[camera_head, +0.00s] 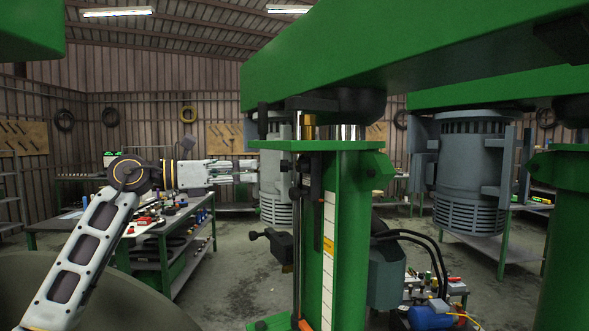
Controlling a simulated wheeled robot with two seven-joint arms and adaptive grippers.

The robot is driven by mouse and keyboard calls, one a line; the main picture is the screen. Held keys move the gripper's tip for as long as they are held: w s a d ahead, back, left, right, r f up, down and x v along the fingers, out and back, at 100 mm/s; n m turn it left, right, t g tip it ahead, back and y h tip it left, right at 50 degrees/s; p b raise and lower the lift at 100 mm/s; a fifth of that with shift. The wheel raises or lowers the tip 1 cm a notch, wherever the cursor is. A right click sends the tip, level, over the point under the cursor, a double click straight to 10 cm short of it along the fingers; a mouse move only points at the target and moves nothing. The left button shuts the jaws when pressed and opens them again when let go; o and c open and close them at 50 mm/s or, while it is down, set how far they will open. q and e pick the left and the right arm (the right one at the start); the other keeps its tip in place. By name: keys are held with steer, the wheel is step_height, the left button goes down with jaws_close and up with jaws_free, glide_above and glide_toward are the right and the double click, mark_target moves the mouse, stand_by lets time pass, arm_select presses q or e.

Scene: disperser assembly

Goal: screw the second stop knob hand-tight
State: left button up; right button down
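The green disperser column (349,235) stands right of centre, with a white scale strip (328,255) on its front. A small black knob (286,170) sits near the top of the rod beside the column. A dark block with a black knob (258,235) sticks out to the left, lower on the same rod. I cannot tell which of these is the second stop knob. My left gripper (252,172) comes in from the left and points right, at the upper knob's height. Its fingertips appear left of the column, apart from it in the picture. Their opening is too small to judge. My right gripper is not in view.
A large green beam (420,45) crosses overhead. A grey motor (472,170) hangs at the right near another green column (562,230). A workbench (165,230) with tools stands at the left. A blue device (430,318) sits low right. Open floor lies between.

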arm_select(q)
steer(key=n, duration=0.7)
steer(key=shift+w+r+n, duration=0.1)
steer(key=shift+w+n, duration=0.1)
steer(key=shift+n, duration=0.1)
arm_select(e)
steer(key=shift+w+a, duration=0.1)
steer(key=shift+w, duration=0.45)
arm_select(q)
steer(key=shift+d, duration=0.15)
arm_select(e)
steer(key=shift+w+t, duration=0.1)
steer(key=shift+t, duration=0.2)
